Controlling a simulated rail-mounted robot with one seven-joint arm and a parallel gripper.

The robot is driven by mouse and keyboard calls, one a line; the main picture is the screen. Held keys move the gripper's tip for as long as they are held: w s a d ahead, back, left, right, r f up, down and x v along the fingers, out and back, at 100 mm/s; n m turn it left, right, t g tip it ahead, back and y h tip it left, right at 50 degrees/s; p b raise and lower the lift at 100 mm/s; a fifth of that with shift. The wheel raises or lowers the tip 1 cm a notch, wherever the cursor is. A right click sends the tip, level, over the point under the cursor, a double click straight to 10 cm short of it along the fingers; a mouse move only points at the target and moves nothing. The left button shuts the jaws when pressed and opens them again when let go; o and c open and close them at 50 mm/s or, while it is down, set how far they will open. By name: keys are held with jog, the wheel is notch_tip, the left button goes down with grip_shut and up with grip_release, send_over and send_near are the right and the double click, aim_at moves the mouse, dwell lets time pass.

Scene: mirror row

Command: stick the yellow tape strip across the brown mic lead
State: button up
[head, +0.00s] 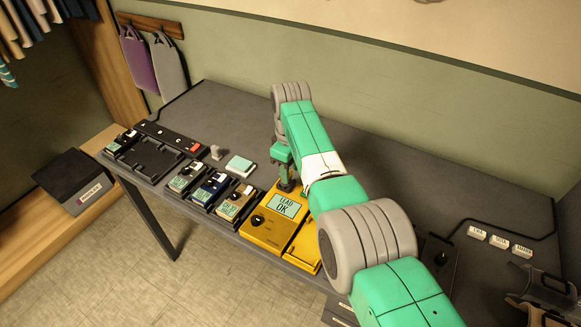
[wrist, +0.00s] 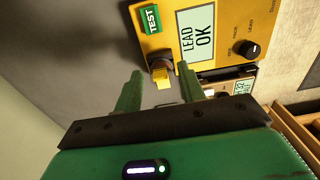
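My gripper (head: 287,186) points down at the back edge of the yellow tester (head: 268,225), whose screen reads "LEAD OK". In the wrist view the two green fingers (wrist: 160,72) are apart. I cannot make out the brown mic lead; my arm hides part of the table.
Several pedals (head: 212,187) stand left of the tester along the front edge. A black pedal tray (head: 150,155) lies at the far left. A pale teal-topped block (head: 240,165) sits behind the pedals. White tags (head: 499,241) lie at the right. The back left of the table is clear.

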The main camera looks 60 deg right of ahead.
jog(key=shift+r, duration=0.1)
notch_tip(320, 180, up, 8)
jog(key=shift+f+p, duration=0.15)
jog(key=shift+p, duration=0.65)
